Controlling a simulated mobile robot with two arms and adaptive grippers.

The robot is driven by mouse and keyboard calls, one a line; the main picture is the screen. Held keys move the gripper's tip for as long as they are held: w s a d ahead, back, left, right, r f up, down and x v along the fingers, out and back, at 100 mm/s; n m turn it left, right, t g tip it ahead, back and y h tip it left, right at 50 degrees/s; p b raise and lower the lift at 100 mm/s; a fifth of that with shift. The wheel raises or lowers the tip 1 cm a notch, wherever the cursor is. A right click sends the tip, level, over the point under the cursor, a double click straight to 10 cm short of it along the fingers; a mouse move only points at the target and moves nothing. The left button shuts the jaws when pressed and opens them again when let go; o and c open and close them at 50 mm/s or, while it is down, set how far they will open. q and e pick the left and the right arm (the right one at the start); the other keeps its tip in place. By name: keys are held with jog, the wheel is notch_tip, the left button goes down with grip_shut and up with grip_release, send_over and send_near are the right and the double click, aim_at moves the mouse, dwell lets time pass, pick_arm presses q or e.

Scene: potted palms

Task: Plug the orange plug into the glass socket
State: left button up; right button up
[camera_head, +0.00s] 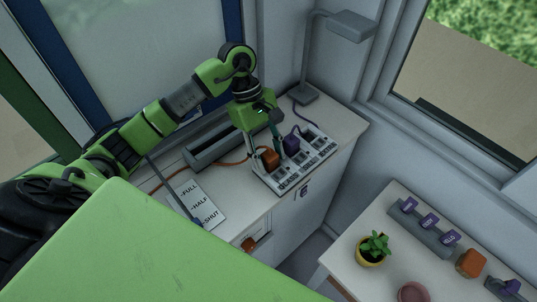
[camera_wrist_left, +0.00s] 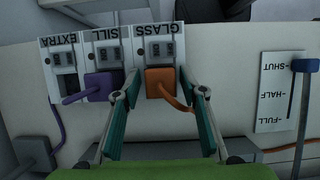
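The orange plug (camera_head: 270,157) is at the socket strip (camera_head: 290,181) on the white counter. In the left wrist view the orange plug (camera_wrist_left: 160,83) sits over the outlet place of the panel marked GLASS (camera_wrist_left: 158,45), its orange cord running off right. It looks seated there; how deep I cannot tell. My left gripper (camera_head: 266,160) points down over the strip. In the wrist view its two teal fingers (camera_wrist_left: 160,96) are spread on either side of the plug, with gaps showing. My right gripper is not in view.
A purple plug (camera_wrist_left: 103,86) is at the SILL panel beside the left finger; the EXTRA panel (camera_wrist_left: 63,70) has no plug. A FULL/HALF/SHUT card (camera_head: 197,203) with a lever, a grey trough (camera_head: 215,148) and a lamp (camera_head: 345,27) stand around. A side table holds a potted plant (camera_head: 373,248).

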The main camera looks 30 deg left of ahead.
aim_at(268, 152)
pick_arm(q)
jog(key=shift+r+p, duration=0.35)
jog(key=shift+p, duration=0.1)
jog(key=b+v, duration=0.3)
jog(key=v, duration=0.1)
jog(key=shift+w+a+r, duration=0.15)
jog(key=shift+a, duration=0.1)
jog(key=s+b+v, duration=0.1)
jog(key=v, duration=0.6)
jog(key=shift+w+r, duration=0.2)
jog(key=shift+w, duration=0.25)
jog(key=shift+d, duration=0.1)
